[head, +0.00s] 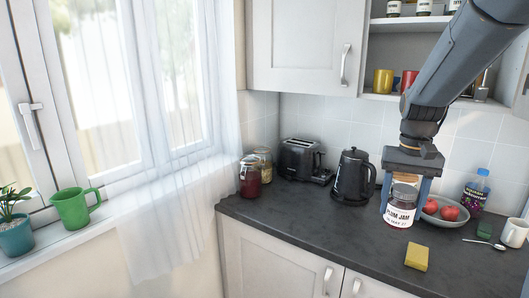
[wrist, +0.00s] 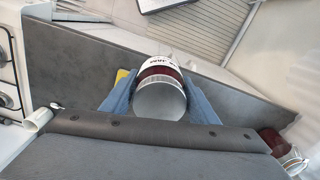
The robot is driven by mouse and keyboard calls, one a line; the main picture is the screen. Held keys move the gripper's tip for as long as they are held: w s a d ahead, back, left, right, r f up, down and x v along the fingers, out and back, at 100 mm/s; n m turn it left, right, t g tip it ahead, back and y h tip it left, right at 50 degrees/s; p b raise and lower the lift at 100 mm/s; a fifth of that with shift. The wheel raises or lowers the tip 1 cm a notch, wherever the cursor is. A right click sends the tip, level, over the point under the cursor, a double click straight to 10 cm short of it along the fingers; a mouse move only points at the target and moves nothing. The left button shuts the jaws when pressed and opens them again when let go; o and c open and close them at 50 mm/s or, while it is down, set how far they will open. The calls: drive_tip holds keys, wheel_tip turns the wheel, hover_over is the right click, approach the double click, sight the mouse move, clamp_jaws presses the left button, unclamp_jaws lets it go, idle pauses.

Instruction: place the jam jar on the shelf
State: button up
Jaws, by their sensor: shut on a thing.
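The plum jam jar (head: 400,212), dark red with a white label, is over the counter in the middle right of the head view. My gripper (head: 403,190) points down and is shut on it, one blue finger on each side. In the wrist view the jar (wrist: 160,98) sits between the fingers, its pale round lid towards the camera. I cannot tell whether its base touches the counter. The open wall shelf (head: 381,97) is at the upper right, partly hidden by my arm. A yellow mug (head: 383,81) and a red mug (head: 409,80) stand on its lower board.
A black kettle (head: 352,178) and toaster (head: 300,158) stand left of the jar. A fruit bowl (head: 432,219), bottle (head: 476,188) and white mug (head: 514,232) are right. A yellow sponge (head: 416,257) lies in front. A closed cabinet (head: 300,45) adjoins the shelf.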

sight(394, 214)
drive_tip(key=f, duration=0.1)
drive_tip(key=w+f, duration=0.1)
drive_tip(key=f, duration=0.1)
drive_tip(key=shift+w+a+f, duration=0.1)
drive_tip(key=shift+a+f, duration=0.1)
drive_tip(key=shift+f, duration=0.1)
drive_tip(key=s+a+f+n, duration=0.1)
drive_tip(key=a+f+n, duration=0.1)
drive_tip(key=a+f, duration=0.5)
drive_tip(key=a+f+n, duration=0.1)
drive_tip(key=a+f, duration=0.2)
drive_tip(key=f, duration=0.8)
drive_tip(key=s+a+f+n, duration=0.15)
drive_tip(key=a+f, duration=0.25)
drive_tip(key=f, duration=0.4)
drive_tip(key=w+f+b, duration=0.3)
drive_tip(key=f+b, duration=0.7)
drive_tip(key=shift+w, duration=0.2)
drive_tip(key=shift+a, duration=0.1)
